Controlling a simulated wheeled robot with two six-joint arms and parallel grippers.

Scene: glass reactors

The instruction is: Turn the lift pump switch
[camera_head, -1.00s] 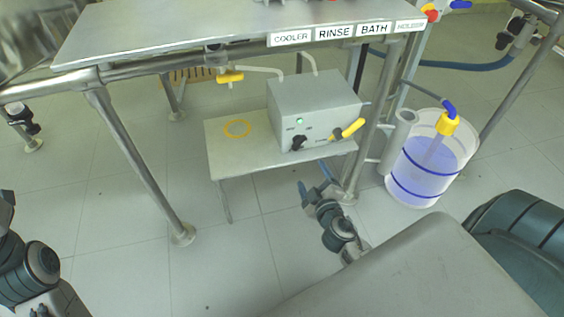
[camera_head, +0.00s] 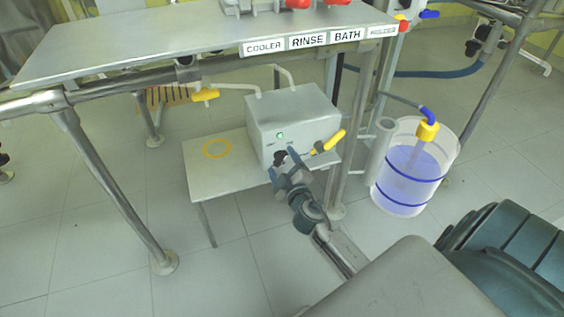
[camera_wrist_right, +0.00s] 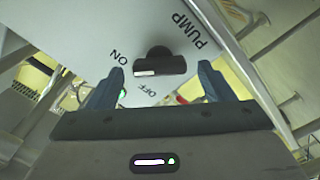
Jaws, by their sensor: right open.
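The lift pump box (camera_head: 300,113) is a grey case on a low shelf under the table. Its black switch knob (camera_head: 280,158) is on the front, below a lit green lamp (camera_head: 280,135). My right gripper (camera_head: 280,163) is open at the knob. In the right wrist view, the knob (camera_wrist_right: 162,63) sits between and just beyond the two fingertips (camera_wrist_right: 162,74), with visible gaps on both sides. The knob's white mark is at its left end. The panel reads PUMP, ON and OFF around it. My left gripper is out of view.
A yellow-handled valve (camera_head: 329,142) sticks out of the box just right of the knob. A steel table leg (camera_head: 338,185) and a bucket of bluish liquid (camera_head: 408,175) stand to the right. A yellow ring (camera_head: 217,140) marks the shelf (camera_head: 207,184) left of the box.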

